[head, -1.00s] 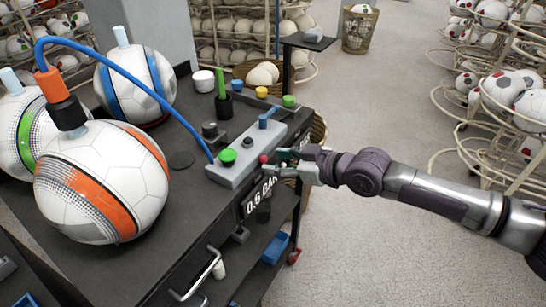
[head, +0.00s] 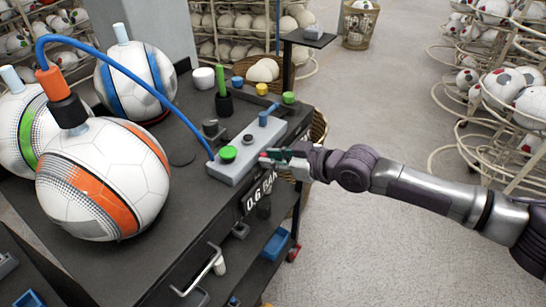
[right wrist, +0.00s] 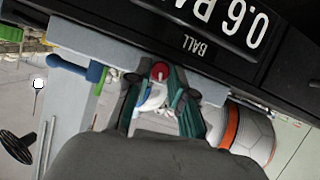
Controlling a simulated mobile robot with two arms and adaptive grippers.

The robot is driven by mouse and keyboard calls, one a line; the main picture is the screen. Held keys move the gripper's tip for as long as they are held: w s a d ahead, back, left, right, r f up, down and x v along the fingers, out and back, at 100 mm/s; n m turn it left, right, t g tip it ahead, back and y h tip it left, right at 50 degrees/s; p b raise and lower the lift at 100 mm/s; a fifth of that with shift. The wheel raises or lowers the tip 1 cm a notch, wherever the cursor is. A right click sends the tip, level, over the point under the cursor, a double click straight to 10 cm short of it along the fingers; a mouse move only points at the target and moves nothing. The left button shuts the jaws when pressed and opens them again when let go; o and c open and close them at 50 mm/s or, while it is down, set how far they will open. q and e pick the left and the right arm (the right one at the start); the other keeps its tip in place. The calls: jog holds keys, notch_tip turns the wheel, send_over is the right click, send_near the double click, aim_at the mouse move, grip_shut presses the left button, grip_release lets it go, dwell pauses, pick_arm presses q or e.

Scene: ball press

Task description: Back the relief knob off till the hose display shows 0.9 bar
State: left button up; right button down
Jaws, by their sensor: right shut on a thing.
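A red knob (right wrist: 160,71) sits on the front side of the grey valve block (head: 228,172). My right gripper (head: 274,156) reaches it from the right. In the right wrist view my right gripper's green-lined fingers (right wrist: 160,98) are closed around the knob, whose red end shows between them. In the head view the fingers mostly hide the knob. The dark display (head: 257,194) on the cart's front edge reads 0.6 BAR. In the right wrist view this display (right wrist: 235,18) is upside down, with the label BALL beside it. My left gripper is not in view.
A blue hose (head: 125,70) runs from the block to the orange fitting on the orange-and-white ball (head: 103,180). A green button (head: 228,153) and a blue lever (head: 268,114) stand on the block. The floor (head: 375,250) right of the cart is clear.

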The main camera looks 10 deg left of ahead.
jog(key=shift+s+a+f+n+t+h+p, duration=0.15)
jog(key=shift+n+t+p, duration=0.45)
jog(key=shift+n, duration=0.35)
jog(key=shift+s+d+r+n+t+h+p, duration=0.15)
jog(key=shift+n+t+p, duration=0.45)
jog(key=shift+n, duration=0.35)
jog(key=shift+w+a+f, duration=0.1)
jog(key=c, duration=1)
grip_release()
jog(key=v, duration=1.2)
